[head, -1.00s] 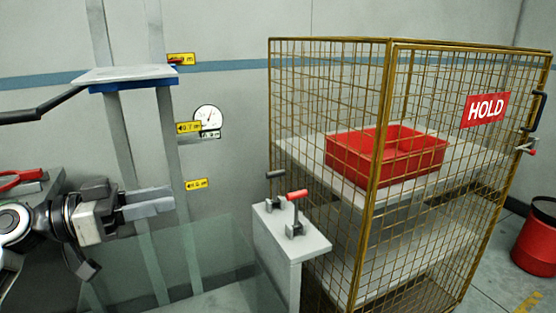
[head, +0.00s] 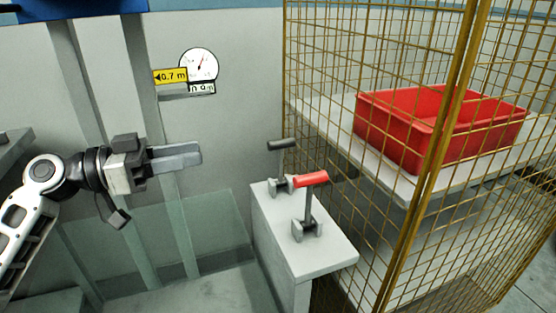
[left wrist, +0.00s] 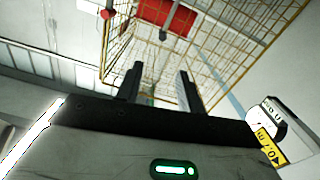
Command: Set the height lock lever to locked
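Two levers stand on a grey pedestal (head: 300,258) in the middle of the head view. The nearer lever has a red handle (head: 311,179) and the farther one a dark handle (head: 281,145). Both stems stand upright with the handles pointing sideways. I see no label telling which is the height lock lever. My left gripper (head: 178,157) is left of the levers, apart from them and empty. In the left wrist view its two fingers (left wrist: 159,86) are spread apart. My right gripper is in neither view.
A brass-coloured mesh cage (head: 420,205) with a red bin (head: 402,138) on its shelf stands right of the pedestal. A round gauge (head: 199,65) and a yellow 0.7 m tag (head: 171,76) are at the back wall. A clear panel (head: 215,230) is left of the pedestal.

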